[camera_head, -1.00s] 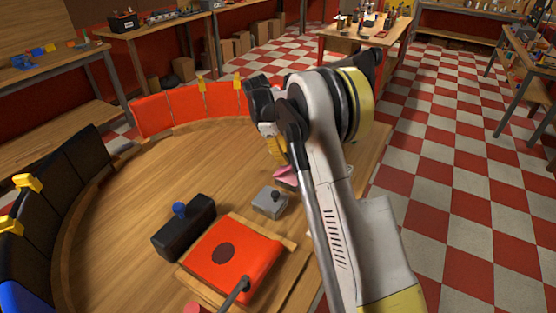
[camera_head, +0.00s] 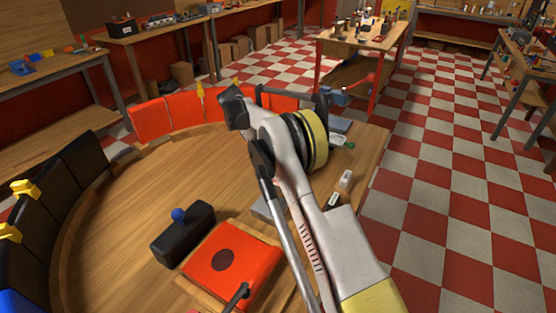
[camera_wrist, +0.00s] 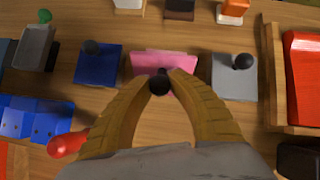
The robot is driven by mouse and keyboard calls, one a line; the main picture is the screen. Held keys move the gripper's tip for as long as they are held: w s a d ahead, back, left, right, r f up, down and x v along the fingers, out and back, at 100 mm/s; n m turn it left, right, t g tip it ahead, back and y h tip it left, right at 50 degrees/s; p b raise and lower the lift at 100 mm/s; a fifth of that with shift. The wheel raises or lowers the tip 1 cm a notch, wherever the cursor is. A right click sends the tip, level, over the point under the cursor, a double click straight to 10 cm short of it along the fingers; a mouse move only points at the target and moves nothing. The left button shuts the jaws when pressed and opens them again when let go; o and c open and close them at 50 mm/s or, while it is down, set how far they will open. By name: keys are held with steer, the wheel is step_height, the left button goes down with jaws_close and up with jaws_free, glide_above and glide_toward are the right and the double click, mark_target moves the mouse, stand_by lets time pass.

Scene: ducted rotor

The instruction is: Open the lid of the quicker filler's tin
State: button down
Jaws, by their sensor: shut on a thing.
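In the wrist view, a pink tin (camera_wrist: 150,61) lies straight ahead of my gripper (camera_wrist: 160,80). The two tan fingers are closed around a black knob (camera_wrist: 159,86) in front of the pink tin. The knob appears to belong to the pink tin, and the fingers partly hide where it joins. A blue tin (camera_wrist: 98,68) with a dark knob is to the left, and a grey tin (camera_wrist: 234,80) with a black knob is to the right. In the head view my arm hides the gripper and the pink tin. Which tin is the quicker filler's is not shown.
In the head view, a black box (camera_head: 183,238) with a blue knob and an orange pad (camera_head: 250,262) with a dark disc are near the front. Orange panels (camera_head: 185,112) line the back rim. The left middle of the wooden table (camera_head: 120,200) is clear.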

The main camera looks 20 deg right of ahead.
steer(key=c, duration=1.2)
jaws_free()
steer(key=shift+o, duration=0.2)
steer(key=v, duration=0.7)
steer(key=shift+r, duration=0.2)
